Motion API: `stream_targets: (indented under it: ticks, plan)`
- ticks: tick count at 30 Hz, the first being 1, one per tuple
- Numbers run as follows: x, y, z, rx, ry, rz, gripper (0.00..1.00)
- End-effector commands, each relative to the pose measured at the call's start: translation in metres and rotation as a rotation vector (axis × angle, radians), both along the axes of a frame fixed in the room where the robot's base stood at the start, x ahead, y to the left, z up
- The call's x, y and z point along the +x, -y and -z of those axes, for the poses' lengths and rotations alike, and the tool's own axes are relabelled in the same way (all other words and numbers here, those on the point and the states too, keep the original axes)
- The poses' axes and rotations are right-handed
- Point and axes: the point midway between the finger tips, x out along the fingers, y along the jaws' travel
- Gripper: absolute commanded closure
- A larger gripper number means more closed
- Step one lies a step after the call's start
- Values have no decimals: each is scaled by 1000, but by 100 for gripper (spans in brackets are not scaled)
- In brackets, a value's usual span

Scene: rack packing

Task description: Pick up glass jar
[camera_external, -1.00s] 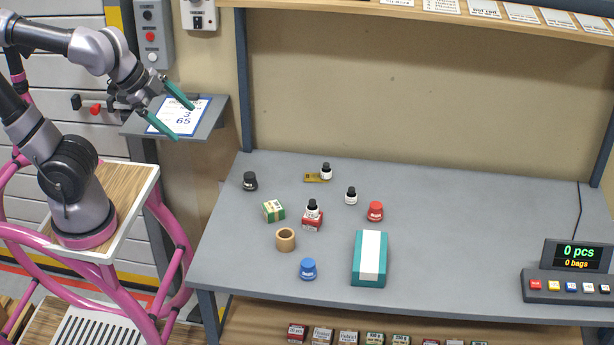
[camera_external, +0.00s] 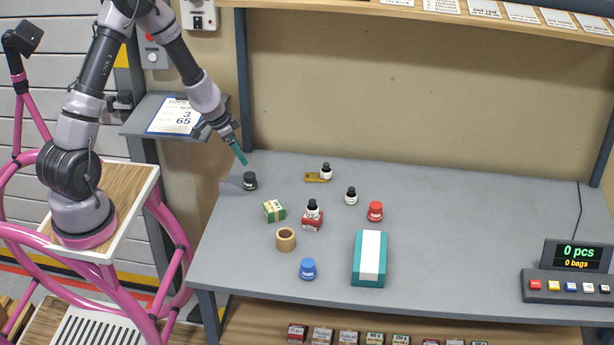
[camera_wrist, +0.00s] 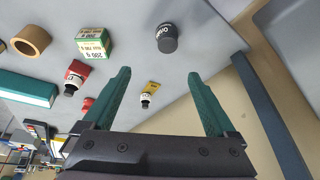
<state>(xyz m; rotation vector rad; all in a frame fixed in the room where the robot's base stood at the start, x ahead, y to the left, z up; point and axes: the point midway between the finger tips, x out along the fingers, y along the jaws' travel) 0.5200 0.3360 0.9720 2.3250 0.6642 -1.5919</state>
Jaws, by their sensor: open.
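I cannot tell which item is the glass jar. A dark, black-capped jar (camera_external: 250,181) stands upright at the table's back left; it also shows in the wrist view (camera_wrist: 167,38). A red jar (camera_external: 375,211) and a blue jar (camera_external: 308,269) stand further right and nearer the front. My gripper (camera_external: 243,160) points down at the back left corner, above and close to the dark jar. In the wrist view, my gripper (camera_wrist: 160,75) has its teal fingers wide apart with nothing between them, and the dark jar lies beyond the fingertips.
A green-white box (camera_external: 273,211), tape roll (camera_external: 285,239) and teal box (camera_external: 355,262) stand nearby.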

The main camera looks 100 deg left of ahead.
Motion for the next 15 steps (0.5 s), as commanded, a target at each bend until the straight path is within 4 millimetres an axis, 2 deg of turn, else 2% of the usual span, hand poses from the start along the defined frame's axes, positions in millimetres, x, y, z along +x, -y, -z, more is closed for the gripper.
stream_targets:
  ticks: [1,5,15]
  plan:
    - [-9,-6,15,-20,11,-27,8]
    - [-18,-14,33,-40,32,-60,8]
    - [-4,-24,79,-43,34,-63,8]
